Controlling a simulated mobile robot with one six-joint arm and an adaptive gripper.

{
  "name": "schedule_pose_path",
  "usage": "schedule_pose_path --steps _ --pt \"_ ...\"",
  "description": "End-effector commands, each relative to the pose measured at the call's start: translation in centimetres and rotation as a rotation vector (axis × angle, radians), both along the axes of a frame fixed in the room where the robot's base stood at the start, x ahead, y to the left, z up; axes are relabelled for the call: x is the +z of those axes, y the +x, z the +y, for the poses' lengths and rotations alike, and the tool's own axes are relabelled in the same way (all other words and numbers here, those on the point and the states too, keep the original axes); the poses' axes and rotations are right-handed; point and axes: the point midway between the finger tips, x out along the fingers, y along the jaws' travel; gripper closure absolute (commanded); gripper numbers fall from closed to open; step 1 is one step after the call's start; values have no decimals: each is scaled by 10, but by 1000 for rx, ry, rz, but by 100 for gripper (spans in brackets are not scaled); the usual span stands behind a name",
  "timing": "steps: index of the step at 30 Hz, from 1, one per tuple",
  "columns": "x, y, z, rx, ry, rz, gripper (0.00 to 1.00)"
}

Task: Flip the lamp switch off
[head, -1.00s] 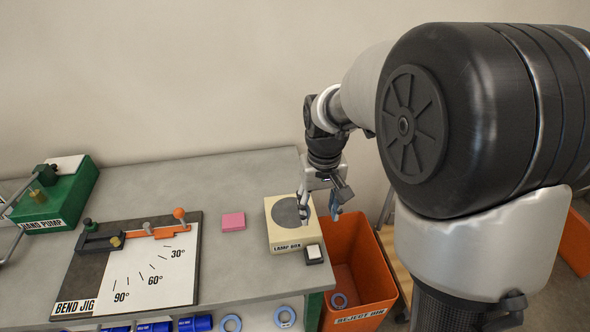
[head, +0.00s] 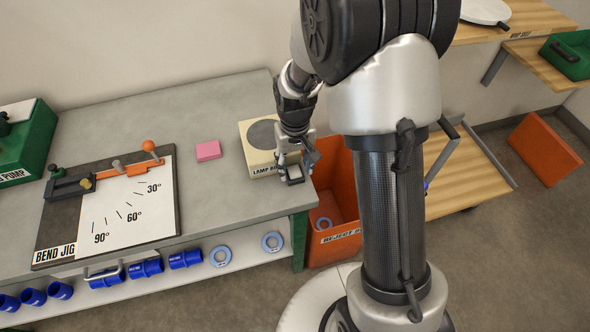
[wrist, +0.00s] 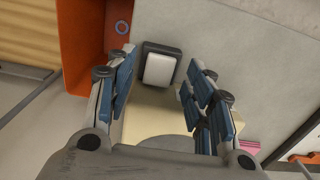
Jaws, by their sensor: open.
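The lamp box (head: 247,134) is a cream box with a grey disc on top, near the right end of the grey bench. The lamp switch (head: 294,176), a white rocker in a dark frame, sits at the box's front right corner. My gripper (head: 296,163) is over the switch, pointing down, and hides part of the box. In the wrist view my gripper (wrist: 160,76) is open and empty, with blue-padded fingers on either side. The switch (wrist: 159,69) shows between the fingertips, with the cream box (wrist: 150,118) nearer the palm. I cannot tell if the fingers touch it.
An orange reject bin (head: 333,182) stands beside the bench's right end, close to my gripper. A pink block (head: 208,151) lies left of the lamp box. The bend jig (head: 125,205) is further left.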

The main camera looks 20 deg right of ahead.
Motion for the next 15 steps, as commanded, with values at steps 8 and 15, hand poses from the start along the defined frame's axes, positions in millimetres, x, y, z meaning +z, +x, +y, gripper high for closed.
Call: schedule_pose_path --steps 8,15 --pt "-13 0 0 0 0 0 52" --pt "-13 0 0 0 0 0 56"
